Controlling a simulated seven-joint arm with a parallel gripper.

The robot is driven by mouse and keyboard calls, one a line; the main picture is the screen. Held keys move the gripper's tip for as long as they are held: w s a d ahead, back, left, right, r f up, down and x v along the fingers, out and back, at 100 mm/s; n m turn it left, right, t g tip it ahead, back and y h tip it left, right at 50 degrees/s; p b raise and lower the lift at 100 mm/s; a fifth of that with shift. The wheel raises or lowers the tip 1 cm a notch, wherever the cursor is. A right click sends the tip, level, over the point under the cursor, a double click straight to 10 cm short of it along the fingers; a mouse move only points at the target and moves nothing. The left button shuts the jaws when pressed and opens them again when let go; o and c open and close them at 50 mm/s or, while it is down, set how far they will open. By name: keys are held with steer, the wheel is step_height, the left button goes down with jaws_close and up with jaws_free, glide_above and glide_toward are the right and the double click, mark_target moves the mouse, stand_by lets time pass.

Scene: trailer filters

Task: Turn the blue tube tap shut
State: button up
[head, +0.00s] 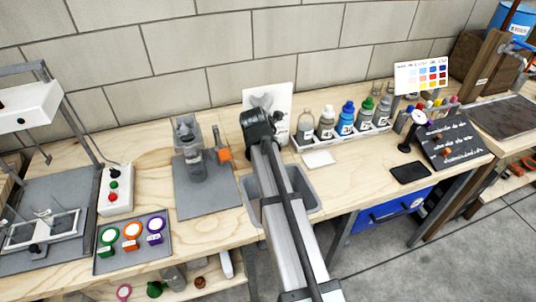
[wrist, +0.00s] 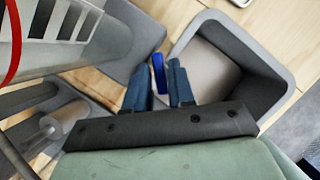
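The blue tap handle (wrist: 158,74), a small upright-looking blue lever, shows in the wrist view in the gap between my fingertips. My gripper (wrist: 160,82) has its two dark blue fingers apart, one on each side of the handle. A thin gap seems to remain, but I cannot tell whether either finger touches it. In the head view my arm reaches over the grey basin (head: 313,200) toward the white back panel (head: 283,100). There my arm hides the blue tap, its tube and my fingertips.
The basin (wrist: 275,75) lies right of my fingers in the wrist view. A red tube (wrist: 14,42) runs along its left edge. In the head view, an orange tap (head: 224,155) stands left of my arm. Several bottles (head: 347,118) stand in a tray to the right.

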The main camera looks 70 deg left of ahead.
jaws_close()
steer(key=shift+s+m+t+h, duration=0.1)
steer(key=shift+m+t+h, duration=0.25)
steer(key=shift+m, duration=0.75)
steer(key=shift+m+t+h, duration=0.15)
steer(key=shift+m+h, duration=0.3)
steer(key=shift+m, duration=0.65)
jaws_free()
